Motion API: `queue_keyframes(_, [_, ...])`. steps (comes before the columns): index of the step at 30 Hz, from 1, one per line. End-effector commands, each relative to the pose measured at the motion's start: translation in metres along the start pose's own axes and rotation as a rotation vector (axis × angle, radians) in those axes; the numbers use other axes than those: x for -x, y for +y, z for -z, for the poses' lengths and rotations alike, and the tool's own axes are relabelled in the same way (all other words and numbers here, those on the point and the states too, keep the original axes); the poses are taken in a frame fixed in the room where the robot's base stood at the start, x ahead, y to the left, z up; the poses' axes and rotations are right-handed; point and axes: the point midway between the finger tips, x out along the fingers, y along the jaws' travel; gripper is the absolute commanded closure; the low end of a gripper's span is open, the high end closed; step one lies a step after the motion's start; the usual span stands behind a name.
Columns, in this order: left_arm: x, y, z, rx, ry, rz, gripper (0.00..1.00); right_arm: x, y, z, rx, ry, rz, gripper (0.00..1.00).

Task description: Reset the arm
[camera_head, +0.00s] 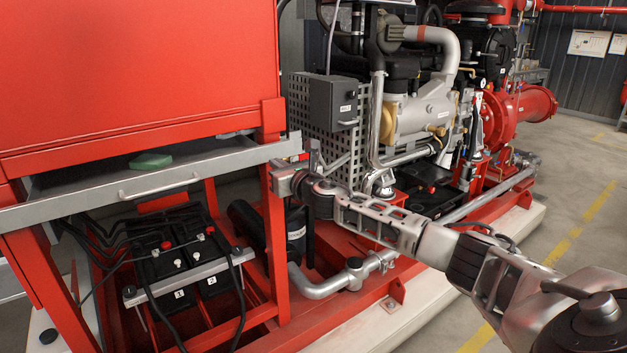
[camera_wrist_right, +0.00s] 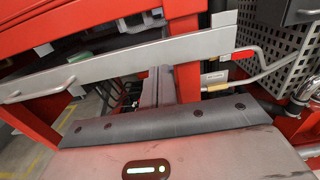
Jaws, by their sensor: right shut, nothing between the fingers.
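My right arm comes in from the right in the head view. Its gripper (camera_head: 283,180) is beside the red cabinet post, near the right end of the grey drawer front (camera_head: 75,208). The gripper is shut and empty. In the right wrist view the gripper's housing, with a green light, fills the bottom, and the drawer front (camera_wrist_right: 130,66) with its handle crosses beyond it. I cannot tell whether the gripper touches the post or drawer. My left gripper is in neither view.
The red cabinet (camera_head: 140,70) stands at left, with batteries (camera_head: 180,262) below it. A green object (camera_head: 150,161) lies in the drawer gap. The grey control box (camera_head: 335,103) and engine (camera_head: 425,105) stand close behind my right arm. Floor (camera_head: 585,165) at right is clear.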

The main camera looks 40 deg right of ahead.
Motion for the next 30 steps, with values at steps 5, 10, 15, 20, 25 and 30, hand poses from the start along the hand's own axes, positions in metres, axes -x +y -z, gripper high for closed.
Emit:
queue_keyframes(5, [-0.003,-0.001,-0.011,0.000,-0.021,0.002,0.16,0.036,0.002,0.004,0.004,0.005,-0.007,1.00])
queue_keyframes(10, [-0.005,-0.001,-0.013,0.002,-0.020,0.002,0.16,0.064,0.002,0.005,0.003,0.006,-0.006,1.00])
queue_keyframes(15, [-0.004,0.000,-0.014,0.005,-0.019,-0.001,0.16,0.082,0.002,0.004,0.001,0.005,-0.004,1.00])
queue_keyframes(20, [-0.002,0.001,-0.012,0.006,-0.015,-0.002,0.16,0.087,0.002,0.003,-0.001,0.004,-0.005,1.00])
queue_keyframes(25, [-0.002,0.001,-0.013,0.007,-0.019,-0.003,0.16,0.087,0.004,0.006,-0.015,0.009,-0.008,1.00])
queue_keyframes(30, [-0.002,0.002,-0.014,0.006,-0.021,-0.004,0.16,0.101,0.040,0.056,-0.252,0.099,-0.047,1.00])
